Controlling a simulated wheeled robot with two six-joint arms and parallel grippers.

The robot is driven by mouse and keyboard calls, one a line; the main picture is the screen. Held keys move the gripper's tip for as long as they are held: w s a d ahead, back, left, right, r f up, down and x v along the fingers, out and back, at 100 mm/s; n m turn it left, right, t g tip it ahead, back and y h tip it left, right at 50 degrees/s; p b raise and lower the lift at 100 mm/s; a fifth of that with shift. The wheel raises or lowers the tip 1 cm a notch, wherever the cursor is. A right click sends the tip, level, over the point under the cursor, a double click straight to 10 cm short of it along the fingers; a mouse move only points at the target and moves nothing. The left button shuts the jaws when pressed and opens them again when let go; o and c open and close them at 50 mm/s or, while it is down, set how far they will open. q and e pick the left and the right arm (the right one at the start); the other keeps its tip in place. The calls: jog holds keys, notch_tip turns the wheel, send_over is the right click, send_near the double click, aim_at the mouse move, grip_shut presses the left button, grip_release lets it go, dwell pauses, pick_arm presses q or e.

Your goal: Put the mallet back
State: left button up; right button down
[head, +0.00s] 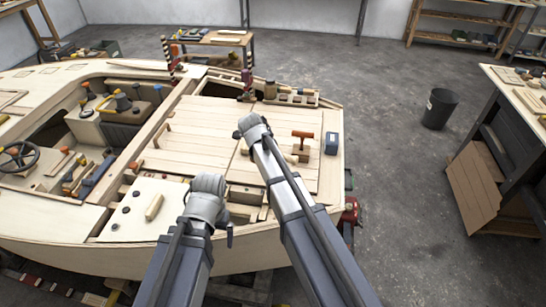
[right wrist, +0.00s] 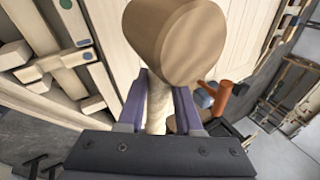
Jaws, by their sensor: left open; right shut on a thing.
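The mallet (right wrist: 174,40) shows large in the right wrist view, with a thick tan cylindrical head and a pale handle (right wrist: 157,103). My right gripper (right wrist: 164,105) is shut on the handle, with the head beyond the fingers. In the head view my right arm reaches over the hull deck (head: 196,140), and I cannot make out its gripper or the mallet. My left gripper (head: 229,238) is open and partly hidden by its own arm, low over the near edge of the hull.
An orange-topped tool (head: 303,135) and a blue box (head: 332,143) stand on the deck's right side. A slotted wooden rack (head: 291,97) lies along the far edge. The cockpit at left holds a steering wheel (head: 18,157) and levers. A black bin (head: 439,108) stands on open floor.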

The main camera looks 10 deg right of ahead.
pick_arm(q)
jog(key=shift+o, duration=0.3)
pick_arm(e)
jog(key=shift+w, duration=0.1)
jog(key=shift+d+f, duration=0.1)
jog(key=shift+f, duration=0.05)
pick_arm(q)
notch_tip(320, 180, down, 7)
jog(key=b, duration=0.7)
jog(key=shift+f, duration=0.2)
pick_arm(e)
notch_tip(320, 180, down, 7)
jog(key=shift+f, duration=0.1)
pick_arm(q)
jog(key=shift+f+b, duration=0.25)
jog(key=shift+b, duration=0.1)
pick_arm(e)
jog(key=shift+f, duration=0.2)
jog(key=c, duration=0.5)
grip_release()
pick_arm(q)
jog(key=shift+r, duration=0.15)
pick_arm(e)
jog(key=shift+r, duration=0.15)
pick_arm(q)
notch_tip(320, 180, up, 7)
jog(key=p, duration=0.7)
pick_arm(e)
jog(key=v, duration=0.7)
jog(key=shift+s+r, duration=0.25)
